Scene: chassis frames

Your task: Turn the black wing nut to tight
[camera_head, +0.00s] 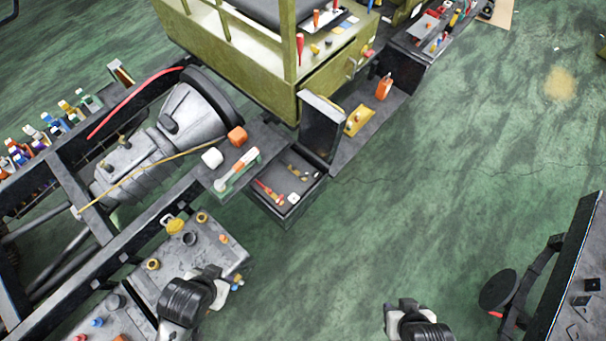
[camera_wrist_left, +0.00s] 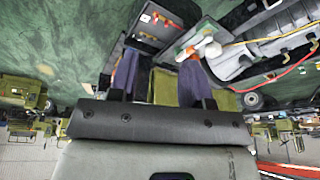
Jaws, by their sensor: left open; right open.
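I cannot pick out the black wing nut for certain. A dark round knob (camera_head: 115,300) stands on the grey plate at the lower left of the head view, but its shape is too small to tell. My left gripper (camera_head: 212,273) is over the right part of a grey plate (camera_head: 172,282) with several small fittings, and it hides part of that plate. In the left wrist view its two fingers (camera_wrist_left: 158,75) stand apart with nothing clearly held between them. My right gripper (camera_head: 403,303) is open and empty over the green floor at the bottom.
A black chassis frame (camera_head: 85,250) with a grey gearbox (camera_head: 190,115) fills the left. The green floor (camera_head: 430,200) is clear in the middle.

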